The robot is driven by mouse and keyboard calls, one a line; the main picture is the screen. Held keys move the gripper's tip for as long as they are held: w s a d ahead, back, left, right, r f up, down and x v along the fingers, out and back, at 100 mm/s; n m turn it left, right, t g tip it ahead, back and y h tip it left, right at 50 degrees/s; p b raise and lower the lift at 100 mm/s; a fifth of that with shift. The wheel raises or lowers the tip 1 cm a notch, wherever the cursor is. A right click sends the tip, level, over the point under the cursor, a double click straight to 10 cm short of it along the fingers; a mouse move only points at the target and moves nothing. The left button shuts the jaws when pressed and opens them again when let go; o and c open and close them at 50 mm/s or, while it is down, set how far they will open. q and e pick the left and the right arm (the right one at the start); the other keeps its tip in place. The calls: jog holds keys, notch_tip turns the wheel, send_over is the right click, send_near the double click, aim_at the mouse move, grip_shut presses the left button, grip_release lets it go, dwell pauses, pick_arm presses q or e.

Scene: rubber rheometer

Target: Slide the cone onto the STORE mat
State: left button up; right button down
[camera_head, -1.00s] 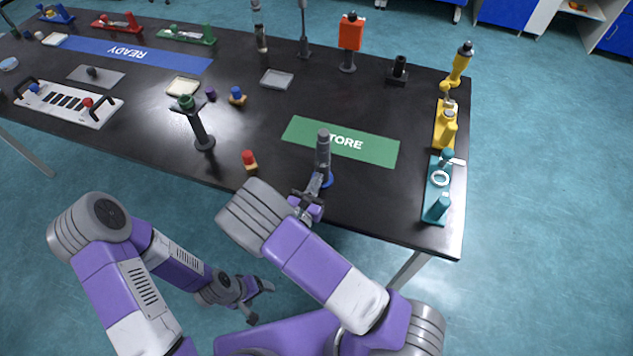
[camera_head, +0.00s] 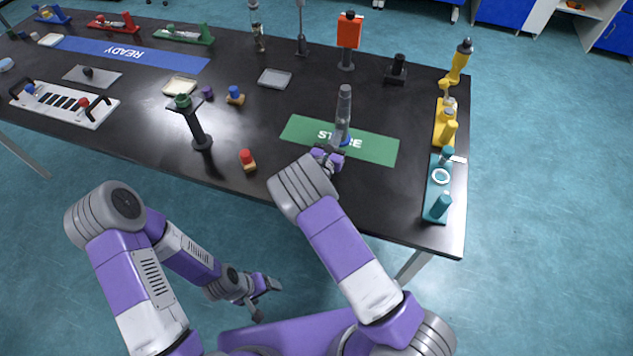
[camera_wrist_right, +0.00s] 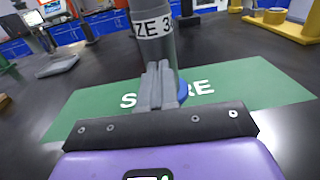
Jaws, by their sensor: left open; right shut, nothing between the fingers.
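The cone is a tall grey tapered post (camera_head: 343,108) with a blue base and a white label reading "ZE 3" in the wrist view (camera_wrist_right: 152,24). It stands upright on the green STORE mat (camera_head: 377,150), covering some letters. My right gripper (camera_head: 333,152) is at the cone's near side, shut and empty. Its closed grey fingers (camera_wrist_right: 158,87) overlap the cone's lower part in the wrist view; whether they touch it I cannot tell. My left gripper (camera_head: 266,293) is open and empty, low in front of the table.
A red-topped piece (camera_head: 247,160) and a dark stand with a green top (camera_head: 198,130) are left of the mat. A teal fixture (camera_head: 437,200) and a yellow one (camera_head: 446,125) line the right edge. A grey tray (camera_head: 275,78) lies behind.

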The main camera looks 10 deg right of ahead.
dwell(0.4)
jog(key=shift+s+a, duration=0.15)
jog(key=shift+a, duration=0.05)
jog(key=p+v, duration=0.2)
jog(key=v, duration=1.1)
jog(key=shift+s, duration=0.2)
